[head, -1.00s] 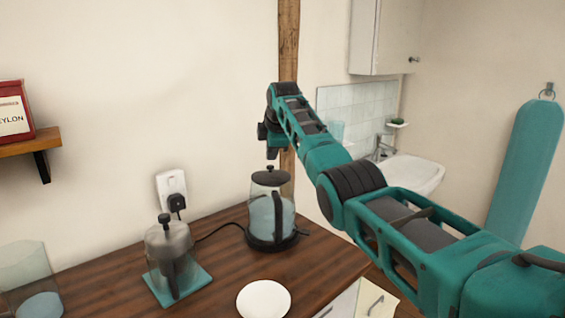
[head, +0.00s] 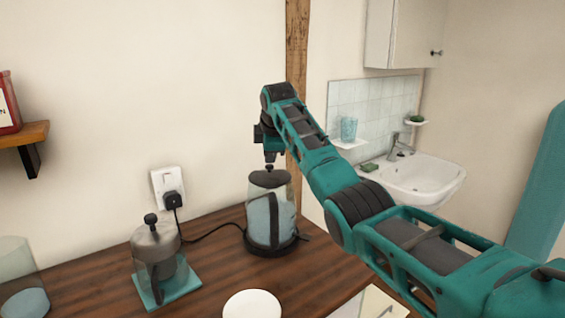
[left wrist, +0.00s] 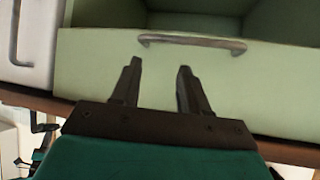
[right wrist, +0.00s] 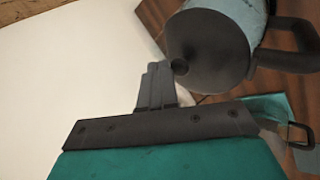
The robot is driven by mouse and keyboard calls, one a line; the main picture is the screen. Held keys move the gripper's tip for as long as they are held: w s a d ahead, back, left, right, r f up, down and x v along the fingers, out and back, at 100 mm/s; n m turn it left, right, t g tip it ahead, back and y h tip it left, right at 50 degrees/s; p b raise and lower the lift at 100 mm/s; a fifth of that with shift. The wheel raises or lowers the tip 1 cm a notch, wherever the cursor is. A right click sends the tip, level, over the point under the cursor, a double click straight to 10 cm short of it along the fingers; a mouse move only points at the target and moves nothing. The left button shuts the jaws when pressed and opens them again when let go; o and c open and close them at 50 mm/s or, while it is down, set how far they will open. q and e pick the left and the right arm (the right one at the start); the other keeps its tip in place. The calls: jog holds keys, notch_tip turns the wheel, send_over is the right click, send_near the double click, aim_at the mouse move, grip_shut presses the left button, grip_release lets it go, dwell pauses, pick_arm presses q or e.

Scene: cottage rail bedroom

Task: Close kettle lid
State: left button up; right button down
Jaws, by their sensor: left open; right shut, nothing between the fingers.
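The kettle (head: 268,215), with a clear bluish body, dark handle and dark lid (head: 268,179), stands on its black base on the wooden counter. The lid lies across the kettle's top in the head view; I cannot tell whether it is fully seated. My right gripper (head: 270,160) is shut and empty, pointing down just above the lid. My left gripper (left wrist: 158,65) is open and empty in front of a pale green drawer (left wrist: 240,85).
A French press (head: 155,245) stands on a teal mat (head: 184,284) left of the kettle. A white plate (head: 252,304) lies in front. A black cord runs to the wall socket (head: 165,180). A glass container (head: 18,275) is at far left.

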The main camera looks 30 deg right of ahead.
aim_at(273, 171)
pick_arm(q)
jog(key=shift+d, duration=0.3)
pick_arm(e)
jog(key=shift+f, duration=0.1)
dwell(0.4)
jog(key=shift+r+p, duration=0.5)
jog(key=shift+r, duration=0.35)
pick_arm(q)
jog(key=shift+d+r, duration=0.45)
pick_arm(e)
notch_tip(273, 171, up, 14)
jog(key=d, duration=0.1)
jog(key=shift+w, duration=0.2)
jog(key=shift+f, duration=0.15)
